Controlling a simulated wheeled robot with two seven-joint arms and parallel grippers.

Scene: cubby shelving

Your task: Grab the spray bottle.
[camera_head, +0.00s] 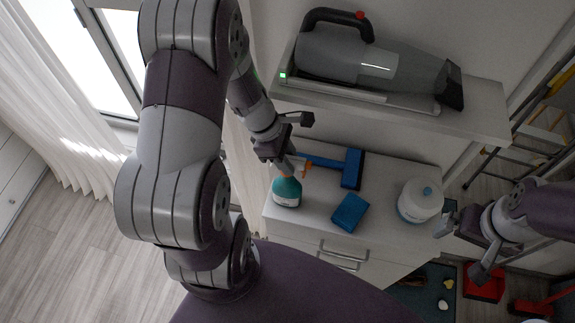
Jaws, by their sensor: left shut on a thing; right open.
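The spray bottle (286,192) is teal with a light label and an orange nozzle. It stands at the left front of the white cabinet top. My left gripper (285,158) comes down from above and is shut on the bottle's upper part. The gripper hides part of the bottle's neck and head. The bottle looks upright, and I cannot tell whether its base touches the cabinet top. My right gripper (458,249) is at the right, open and empty, in front of and below the cabinet's right side.
A blue-headed tool (352,169), a blue sponge (350,213) and a white canister (420,201) with a blue knob are on the cabinet top (393,177). A handheld vacuum (380,62) lies on the shelf above. A red dustpan (484,282) is on the floor at right.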

